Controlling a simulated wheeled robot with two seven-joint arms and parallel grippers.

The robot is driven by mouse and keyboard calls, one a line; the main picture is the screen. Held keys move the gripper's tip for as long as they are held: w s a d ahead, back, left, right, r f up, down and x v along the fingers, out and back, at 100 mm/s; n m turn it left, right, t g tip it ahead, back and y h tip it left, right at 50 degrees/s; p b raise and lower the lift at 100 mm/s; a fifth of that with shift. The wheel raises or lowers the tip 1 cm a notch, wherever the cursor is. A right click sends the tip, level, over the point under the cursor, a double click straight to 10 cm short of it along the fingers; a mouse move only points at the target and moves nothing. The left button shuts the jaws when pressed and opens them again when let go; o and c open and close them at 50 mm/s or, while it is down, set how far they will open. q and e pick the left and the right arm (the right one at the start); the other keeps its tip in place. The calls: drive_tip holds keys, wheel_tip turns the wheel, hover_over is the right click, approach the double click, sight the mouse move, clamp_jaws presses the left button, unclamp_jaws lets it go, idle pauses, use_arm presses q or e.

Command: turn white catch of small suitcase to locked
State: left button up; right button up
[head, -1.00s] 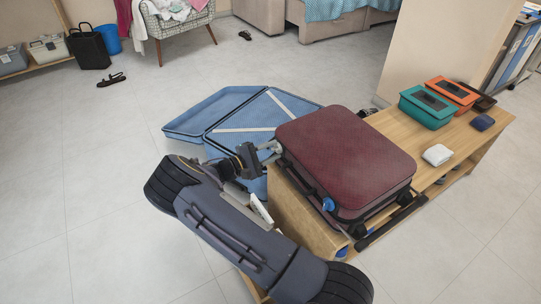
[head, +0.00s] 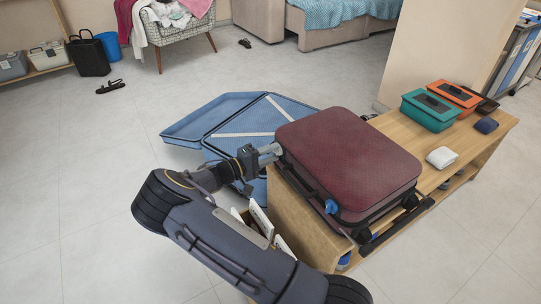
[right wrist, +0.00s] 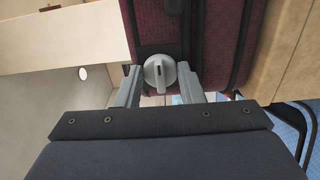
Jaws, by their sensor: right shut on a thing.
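The small suitcase (head: 345,160) is maroon and lies flat and closed on the wooden bench. Its white catch (right wrist: 159,73), a pale round knob with a raised ridge, shows in the right wrist view on a dark plate. The ridge points up and down in that picture. My right gripper (head: 268,153) is at the suitcase's left corner, its fingers on either side of the knob and shut on it. In the head view the gripper hides this catch. A blue catch (head: 331,207) sits on the suitcase's front side. My left gripper is not in view.
A larger blue suitcase (head: 210,125) lies open on the floor behind my right gripper. The bench (head: 405,132) also holds a teal box (head: 430,110), an orange box (head: 455,95), a white item (head: 441,157) and a dark blue item (head: 486,125).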

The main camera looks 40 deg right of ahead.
idle(0.4)
drive_tip(key=o, duration=0.9)
drive_tip(key=shift+o, duration=0.2)
drive_tip(key=a+p, duration=0.1)
drive_tip(key=a, duration=0.6)
drive_tip(key=shift+w+a+p, duration=0.35)
drive_tip(key=shift+w+a, duration=0.05)
drive_tip(key=shift+w, duration=0.05)
